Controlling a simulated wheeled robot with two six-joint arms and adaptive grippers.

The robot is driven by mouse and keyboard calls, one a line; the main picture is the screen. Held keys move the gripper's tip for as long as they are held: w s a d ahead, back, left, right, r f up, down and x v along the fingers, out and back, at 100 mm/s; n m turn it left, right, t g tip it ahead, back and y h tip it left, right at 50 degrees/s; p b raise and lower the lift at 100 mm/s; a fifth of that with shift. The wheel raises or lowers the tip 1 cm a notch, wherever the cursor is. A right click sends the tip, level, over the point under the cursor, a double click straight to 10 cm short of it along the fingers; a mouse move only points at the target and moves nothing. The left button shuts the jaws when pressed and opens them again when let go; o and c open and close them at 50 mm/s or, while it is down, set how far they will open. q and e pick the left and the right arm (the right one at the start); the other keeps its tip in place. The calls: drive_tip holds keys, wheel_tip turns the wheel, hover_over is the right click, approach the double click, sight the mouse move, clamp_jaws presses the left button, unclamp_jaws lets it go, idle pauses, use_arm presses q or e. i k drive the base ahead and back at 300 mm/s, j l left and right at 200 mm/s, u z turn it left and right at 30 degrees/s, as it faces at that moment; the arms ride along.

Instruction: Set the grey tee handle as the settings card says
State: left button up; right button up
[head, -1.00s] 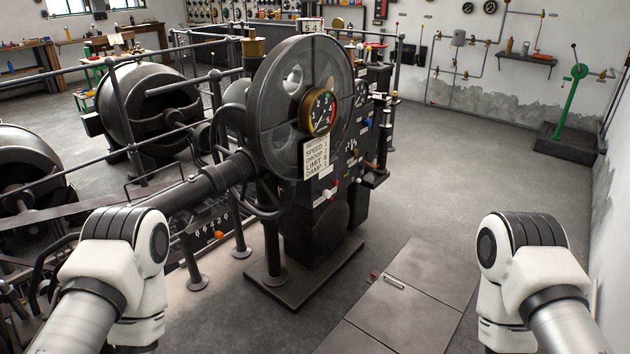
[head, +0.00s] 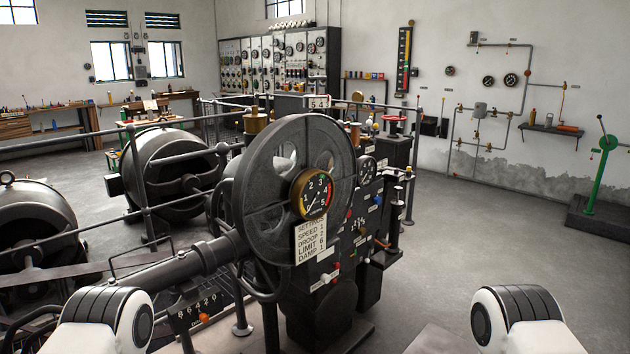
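The settings card (head: 310,241) is a pale plate in front of the big dark wheel (head: 268,215), below a round dial (head: 312,194) numbered 1 to 5. Its lines seem to read speed 1, droop 2, limit 6 and damp 1, but the digits are small and unsure. The machine's panel (head: 347,240), right of the card, carries several small knobs. I cannot pick out the grey tee handle among them. Only white links of my two arms show at the bottom edge; both grippers are out of view.
A numbered plate with an orange knob (head: 204,318) sits low on the left. A pipe (head: 190,265) and railings cross the left side. A red handwheel (head: 394,122) stands behind the panel. A green lever (head: 603,165) stands far right. The floor (head: 480,240) right of the machine is clear.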

sight(317, 86)
drive_tip(key=i+l+z, duration=0.3)
drive_tip(key=i, duration=0.2)
drive_tip(key=i+l+z, duration=0.15)
drive_tip(key=i+z, duration=0.15)
drive_tip(key=i, duration=0.2)
drive_tip(key=i+z, duration=0.3)
drive_tip(key=i, duration=0.2)
